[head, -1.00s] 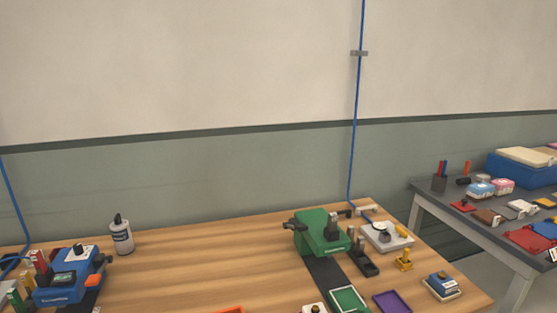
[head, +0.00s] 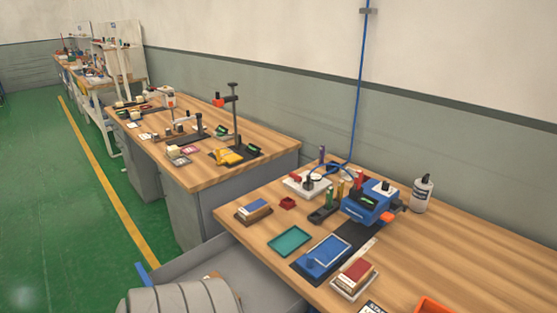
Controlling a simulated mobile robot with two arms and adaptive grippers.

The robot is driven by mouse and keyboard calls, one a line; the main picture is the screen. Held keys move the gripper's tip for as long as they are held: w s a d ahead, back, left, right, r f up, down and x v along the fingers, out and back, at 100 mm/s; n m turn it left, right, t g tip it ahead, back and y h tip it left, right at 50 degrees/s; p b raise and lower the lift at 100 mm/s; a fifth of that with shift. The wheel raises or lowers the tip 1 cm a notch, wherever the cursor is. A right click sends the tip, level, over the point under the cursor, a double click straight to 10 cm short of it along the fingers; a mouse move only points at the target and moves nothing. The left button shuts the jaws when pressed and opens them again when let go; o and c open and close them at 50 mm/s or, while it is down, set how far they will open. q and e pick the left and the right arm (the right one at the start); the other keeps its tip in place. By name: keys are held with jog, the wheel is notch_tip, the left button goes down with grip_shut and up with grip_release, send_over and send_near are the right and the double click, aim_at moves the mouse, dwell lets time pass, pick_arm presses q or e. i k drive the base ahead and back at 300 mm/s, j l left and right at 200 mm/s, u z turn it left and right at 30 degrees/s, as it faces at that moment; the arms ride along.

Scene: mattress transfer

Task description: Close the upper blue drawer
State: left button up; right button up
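An open drawer (head: 200,264) juts out to the left from under the near wooden workbench, at the bottom of the head view. Its inside is grey, and a short strip of its blue front (head: 143,274) shows at its left end. A grey ribbed rounded shape at the bottom edge hides much of the drawer's front and inside. I cannot tell whether another drawer lies below it. Neither of my grippers is in view.
The near workbench (head: 400,262) carries a blue device (head: 368,204), a teal tray (head: 289,241), a bottle (head: 421,193) and small parts. Another workbench (head: 200,177) stands beyond it. The green floor (head: 60,200) at the left is clear, with a yellow line.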

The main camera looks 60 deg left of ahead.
aim_at(260, 290)
jog(key=u, duration=2.95)
